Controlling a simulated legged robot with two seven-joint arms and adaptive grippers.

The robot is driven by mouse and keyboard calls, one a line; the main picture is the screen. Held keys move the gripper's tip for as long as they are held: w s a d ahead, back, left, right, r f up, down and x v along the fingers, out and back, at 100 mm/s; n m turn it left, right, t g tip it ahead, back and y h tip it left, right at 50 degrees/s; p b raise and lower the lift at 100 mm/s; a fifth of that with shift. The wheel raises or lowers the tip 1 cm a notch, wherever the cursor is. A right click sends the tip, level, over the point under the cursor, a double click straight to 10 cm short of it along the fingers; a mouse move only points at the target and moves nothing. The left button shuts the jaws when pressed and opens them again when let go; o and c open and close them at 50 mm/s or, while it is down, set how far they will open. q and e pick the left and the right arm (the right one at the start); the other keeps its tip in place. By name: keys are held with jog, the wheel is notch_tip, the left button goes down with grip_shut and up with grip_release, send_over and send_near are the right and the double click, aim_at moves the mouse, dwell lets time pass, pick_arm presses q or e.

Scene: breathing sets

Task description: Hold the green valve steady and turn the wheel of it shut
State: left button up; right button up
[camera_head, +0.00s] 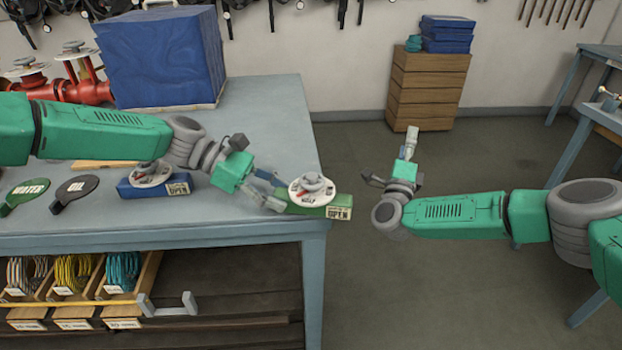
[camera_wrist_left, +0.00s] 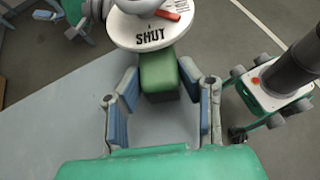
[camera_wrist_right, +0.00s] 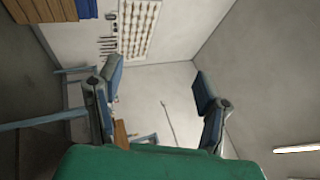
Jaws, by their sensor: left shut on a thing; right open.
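The green valve (camera_head: 322,211) lies at the right edge of the grey-blue table, with a plate reading OPEN on its front. Its round white wheel (camera_head: 311,187) with a grey hub sits on top. My left gripper (camera_head: 272,192) is shut on the valve's green body from the left. In the left wrist view the green body (camera_wrist_left: 160,76) shows between the blue finger pads, and the wheel (camera_wrist_left: 148,25) shows the word SHUT and a red mark. My right gripper (camera_head: 410,145) is open and empty, pointing upward over the floor, right of the table and apart from the valve.
A large blue box (camera_head: 163,55) and red pipes (camera_head: 90,92) stand behind. Free floor lies right of the table.

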jog(key=s+a+r+n+t+y, duration=0.2)
jog(key=a+r+n+t+y, duration=0.3)
jog(key=a+n+y, duration=0.55)
jog(key=n+g+y, duration=1.7)
jog(key=n+g, duration=0.9)
jog(key=n, duration=0.6)
send_near(309, 180)
jog(key=a, duration=0.6)
jog(key=w+a+f, duration=0.1)
jog(key=a, duration=0.3)
jog(key=c, duration=1.2)
